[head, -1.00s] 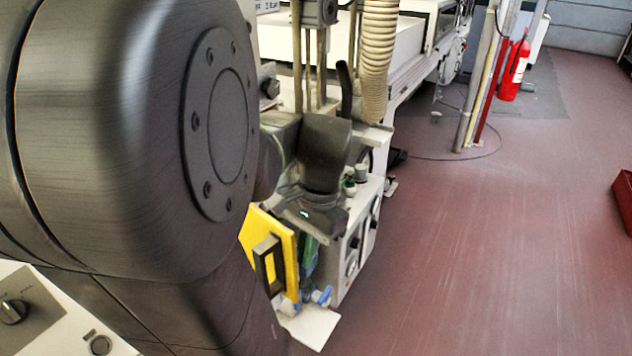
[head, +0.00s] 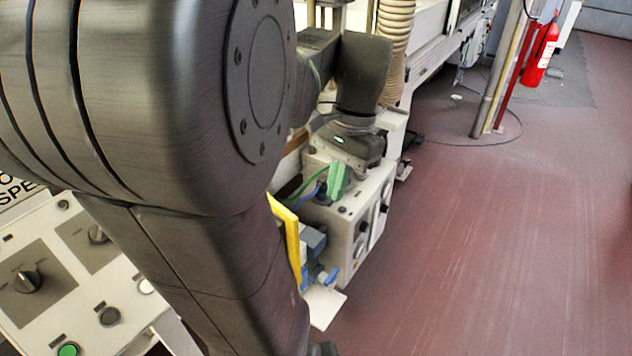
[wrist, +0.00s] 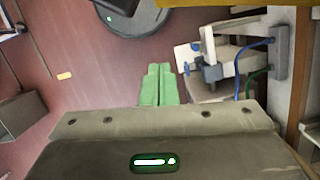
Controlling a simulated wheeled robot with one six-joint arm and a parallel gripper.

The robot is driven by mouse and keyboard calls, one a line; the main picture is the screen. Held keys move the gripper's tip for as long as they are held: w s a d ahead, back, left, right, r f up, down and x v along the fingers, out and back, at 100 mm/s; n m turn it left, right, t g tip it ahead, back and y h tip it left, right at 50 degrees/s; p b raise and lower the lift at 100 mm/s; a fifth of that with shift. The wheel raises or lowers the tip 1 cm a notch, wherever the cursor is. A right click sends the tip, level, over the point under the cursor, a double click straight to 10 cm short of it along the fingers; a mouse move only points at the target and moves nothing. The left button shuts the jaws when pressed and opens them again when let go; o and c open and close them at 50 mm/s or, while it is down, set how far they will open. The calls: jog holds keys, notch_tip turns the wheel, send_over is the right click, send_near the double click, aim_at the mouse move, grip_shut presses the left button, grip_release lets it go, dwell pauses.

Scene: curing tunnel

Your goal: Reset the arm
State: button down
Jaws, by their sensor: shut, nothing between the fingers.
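My gripper shows in the wrist view as two green fingers (wrist: 158,86) lying side by side, shut with nothing between them. In the head view the green fingers (head: 338,181) are beside the top of a pale control box (head: 372,205). My dark arm fills the left of the head view and hides much of what is behind it. I cannot tell whether the fingers touch the box.
A yellow panel (head: 291,237) and blue-handled fittings (head: 326,277) are beside the box. A control panel with knobs (head: 40,290) is at the lower left. A red extinguisher (head: 541,50) is by a post. The red floor at right is clear.

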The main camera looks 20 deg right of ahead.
jog(key=shift+d+r, duration=0.1)
jog(key=shift+r, duration=0.65)
